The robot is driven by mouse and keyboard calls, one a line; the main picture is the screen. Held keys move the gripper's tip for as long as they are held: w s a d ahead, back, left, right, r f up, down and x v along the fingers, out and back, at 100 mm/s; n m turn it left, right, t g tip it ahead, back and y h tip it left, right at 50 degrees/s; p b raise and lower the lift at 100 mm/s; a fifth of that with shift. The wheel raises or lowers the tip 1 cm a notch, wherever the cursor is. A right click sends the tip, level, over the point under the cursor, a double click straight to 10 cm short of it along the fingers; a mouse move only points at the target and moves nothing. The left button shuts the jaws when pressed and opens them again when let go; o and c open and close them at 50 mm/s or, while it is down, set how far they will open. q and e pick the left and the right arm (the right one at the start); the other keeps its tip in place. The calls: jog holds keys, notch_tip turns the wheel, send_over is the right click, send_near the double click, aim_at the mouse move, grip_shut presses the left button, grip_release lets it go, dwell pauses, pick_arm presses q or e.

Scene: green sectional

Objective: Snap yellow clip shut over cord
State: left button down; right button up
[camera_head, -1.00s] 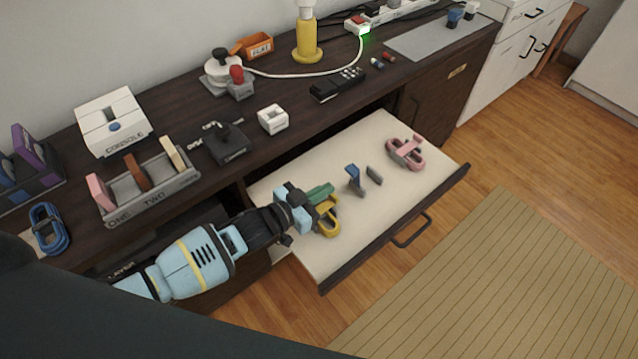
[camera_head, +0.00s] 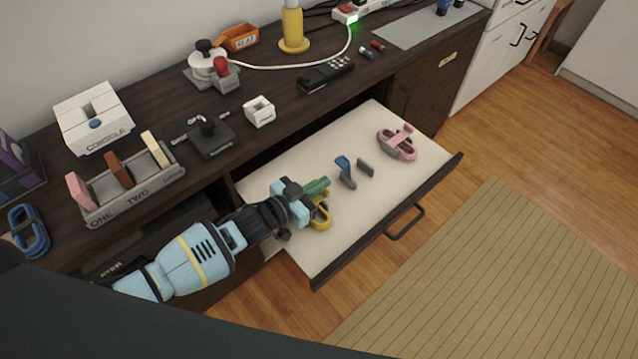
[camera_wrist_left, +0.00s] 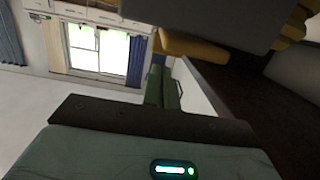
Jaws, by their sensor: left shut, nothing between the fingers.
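A yellow looped piece (camera_head: 323,214) lies in the open drawer (camera_head: 330,246), toward its left front, partly hidden by my left gripper (camera_head: 317,186). I cannot tell its clip from its cord, or whether the clip is open. My left gripper's green fingers are shut and empty, just behind and above the yellow piece; whether they touch it is unclear. My right gripper is not in view.
The drawer also holds a blue piece (camera_head: 345,171), a grey piece (camera_head: 366,168) and a pink looped piece (camera_head: 397,143). The dark cabinet top (camera_head: 290,115) behind carries a white box, a remote and a slotted holder. The drawer's middle front is bare.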

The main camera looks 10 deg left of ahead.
aim_at(319, 196)
pick_arm(q)
jog(key=shift+r, duration=0.1)
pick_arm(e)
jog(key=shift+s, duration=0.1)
